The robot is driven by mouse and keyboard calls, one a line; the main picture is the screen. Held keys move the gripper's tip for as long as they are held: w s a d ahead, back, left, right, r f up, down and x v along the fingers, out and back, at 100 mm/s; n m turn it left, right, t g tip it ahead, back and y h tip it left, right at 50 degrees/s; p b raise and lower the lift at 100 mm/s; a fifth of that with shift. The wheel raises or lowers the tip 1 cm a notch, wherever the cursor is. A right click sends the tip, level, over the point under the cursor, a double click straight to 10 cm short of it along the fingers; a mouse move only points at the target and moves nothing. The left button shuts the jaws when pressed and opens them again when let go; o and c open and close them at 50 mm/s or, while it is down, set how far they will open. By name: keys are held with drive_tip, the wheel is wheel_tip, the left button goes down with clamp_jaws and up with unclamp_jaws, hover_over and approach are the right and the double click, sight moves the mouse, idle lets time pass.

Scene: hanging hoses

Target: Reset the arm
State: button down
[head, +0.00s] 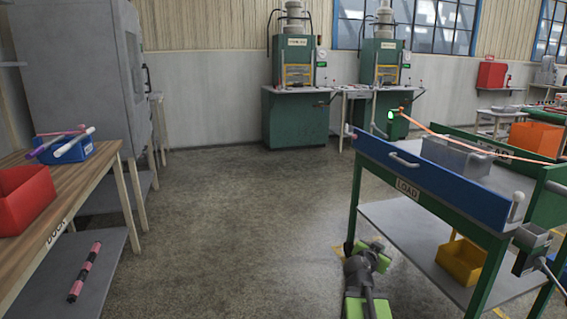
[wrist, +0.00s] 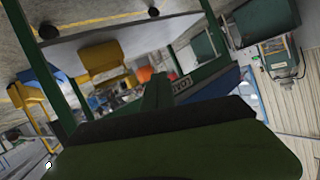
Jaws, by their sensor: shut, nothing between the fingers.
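My gripper (head: 372,258) shows low in the head view, at the end of my grey and green arm, over the floor beside the left front leg of the LOAD cart (head: 430,190). It looks shut and holds nothing. In the wrist view a large dark green part of my gripper (wrist: 180,150) fills the bottom. Behind it the cart's underside, green legs and LOAD label show tilted.
A wooden DOCK bench (head: 85,185) stands at left with a red bin (head: 25,198) and a blue bin (head: 63,150) of tubes. A pink and black hose (head: 85,272) lies on its lower shelf. A yellow bin (head: 460,262) sits on the cart's lower shelf. The middle floor is clear.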

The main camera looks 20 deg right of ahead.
drive_tip(key=w+a+f+n+g+y, duration=0.1)
drive_tip(key=a+f+n+y, duration=0.15)
drive_tip(key=a, duration=0.65)
drive_tip(key=w+a+f+n+y, duration=0.15)
drive_tip(key=a+f, duration=0.25)
drive_tip(key=a, duration=0.5)
drive_tip(key=w+a+f+n+g+y, duration=0.15)
drive_tip(key=a+f, duration=0.25)
drive_tip(key=a, duration=0.6)
drive_tip(key=s+a+f+n+g+y, duration=0.3)
drive_tip(key=s+a+n, duration=0.1)
drive_tip(key=s+a, duration=0.25)
drive_tip(key=s+a+f+n+g+y, duration=0.2)
drive_tip(key=s+a+n+g+y, duration=0.15)
drive_tip(key=s+a, duration=0.3)
wheel_tip(320, 180, up, 37)
drive_tip(key=w+p, duration=0.1)
drive_tip(key=p, duration=3.6)
drive_tip(key=shift+w+a+n+t, duration=0.15)
drive_tip(key=shift+a+n+t, duration=0.15)
drive_tip(key=shift+a+t, duration=0.1)
